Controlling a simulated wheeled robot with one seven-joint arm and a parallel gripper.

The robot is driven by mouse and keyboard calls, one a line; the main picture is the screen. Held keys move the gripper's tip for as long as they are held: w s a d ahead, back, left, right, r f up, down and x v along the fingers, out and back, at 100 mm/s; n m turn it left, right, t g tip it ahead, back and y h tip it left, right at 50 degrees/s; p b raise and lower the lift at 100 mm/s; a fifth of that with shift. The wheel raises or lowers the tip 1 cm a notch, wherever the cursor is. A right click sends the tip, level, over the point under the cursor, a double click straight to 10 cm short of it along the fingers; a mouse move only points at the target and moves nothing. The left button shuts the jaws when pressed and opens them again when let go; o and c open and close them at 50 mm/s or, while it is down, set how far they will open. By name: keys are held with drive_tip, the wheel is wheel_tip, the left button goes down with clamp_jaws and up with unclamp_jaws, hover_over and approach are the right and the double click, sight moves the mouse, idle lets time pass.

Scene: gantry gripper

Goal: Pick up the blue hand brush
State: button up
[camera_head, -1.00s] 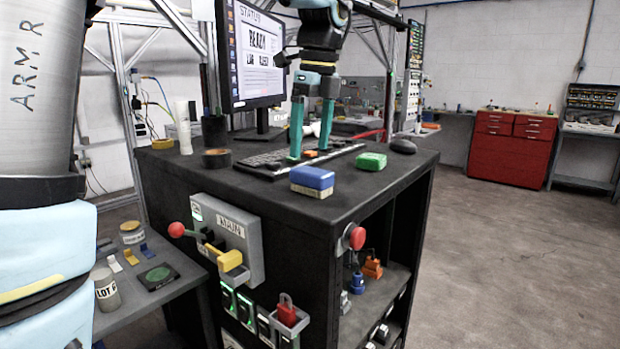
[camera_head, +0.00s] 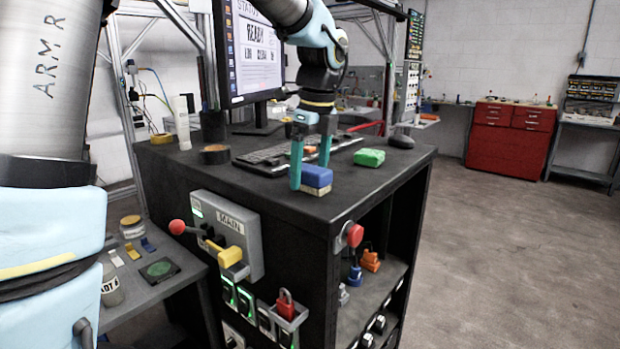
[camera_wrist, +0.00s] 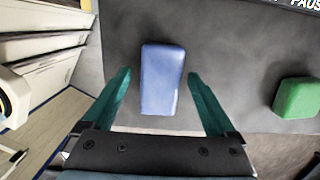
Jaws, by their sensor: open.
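The blue hand brush (camera_head: 317,175) lies on the black cabinet top near its front corner. It has a blue block back over a pale lower layer. In the wrist view the brush (camera_wrist: 162,80) lies between the two teal fingers, with a gap on each side. My gripper (camera_head: 310,176) is open and reaches down around the brush, one finger on its left side and the other behind it in the head view. In the wrist view my gripper (camera_wrist: 159,76) holds nothing. Whether the fingertips touch the cabinet top cannot be told.
A green block (camera_head: 369,157) lies to the right of the brush. A keyboard (camera_head: 275,156) and a monitor (camera_head: 250,52) stand behind it. A dark mouse (camera_head: 402,141) is at the back right. A red knob (camera_head: 354,235) sticks out below the cabinet's front corner.

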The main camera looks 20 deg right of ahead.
sight(310, 168)
drive_tip(key=shift+f, duration=0.25)
idle(0.4)
clamp_jaws()
idle(0.6)
drive_tip(key=shift+r, duration=0.1)
wheel_tip(310, 168, up, 10)
drive_tip(key=shift+r+b, duration=0.2)
drive_tip(key=shift+b, duration=0.75)
drive_tip(key=c, duration=0.6)
unclamp_jaws()
drive_tip(key=shift+c, duration=0.2)
drive_tip(key=c, duration=0.6)
drive_tip(key=shift+c, duration=0.2)
